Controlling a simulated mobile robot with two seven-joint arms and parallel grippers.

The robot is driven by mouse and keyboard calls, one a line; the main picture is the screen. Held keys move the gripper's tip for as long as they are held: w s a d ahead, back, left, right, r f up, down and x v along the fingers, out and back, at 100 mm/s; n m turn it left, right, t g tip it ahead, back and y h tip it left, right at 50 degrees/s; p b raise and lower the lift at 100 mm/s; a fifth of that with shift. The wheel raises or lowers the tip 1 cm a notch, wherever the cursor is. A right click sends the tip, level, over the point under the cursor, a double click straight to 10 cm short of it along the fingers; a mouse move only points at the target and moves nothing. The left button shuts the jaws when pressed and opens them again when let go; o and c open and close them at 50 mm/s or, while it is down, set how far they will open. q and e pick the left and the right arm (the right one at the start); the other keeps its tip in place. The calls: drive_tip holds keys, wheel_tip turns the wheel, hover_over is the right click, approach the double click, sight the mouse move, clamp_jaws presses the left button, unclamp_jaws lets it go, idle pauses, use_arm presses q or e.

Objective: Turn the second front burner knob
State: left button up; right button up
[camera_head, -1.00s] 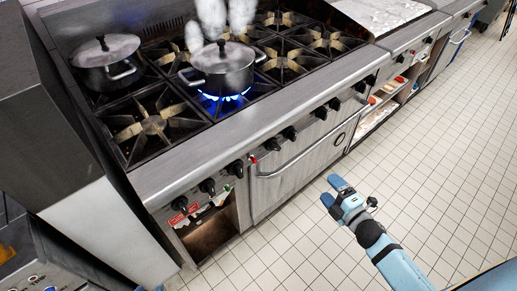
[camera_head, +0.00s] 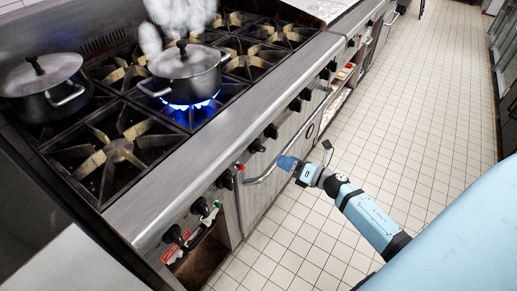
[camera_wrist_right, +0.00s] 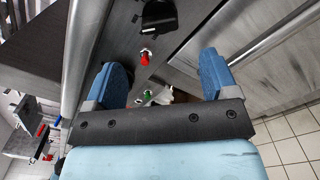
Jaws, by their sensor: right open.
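A row of black knobs runs along the stove's front panel in the head view, including one above the oven handle (camera_head: 257,146), one just right of it (camera_head: 271,131) and one to the left (camera_head: 225,180). I cannot tell for certain which is the second front burner knob. My right gripper (camera_head: 288,163) is beside the oven front, below the knob row and apart from it. In the right wrist view its blue fingers (camera_wrist_right: 164,78) are spread and empty. My left gripper is out of view.
A lidded pot (camera_head: 188,66) stands over a blue flame, with steam above it. Another lidded pot (camera_head: 42,88) is at the left. The oven handle (camera_head: 262,177) sticks out under the knobs. A small red part (camera_wrist_right: 146,57) is near the knob. The tiled floor (camera_head: 420,110) is clear.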

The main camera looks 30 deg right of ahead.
sight(263, 150)
drive_tip(key=x, duration=1)
drive_tip(key=shift+w+a, duration=0.15)
drive_tip(key=shift+w, duration=0.15)
drive_tip(key=c, duration=0.9)
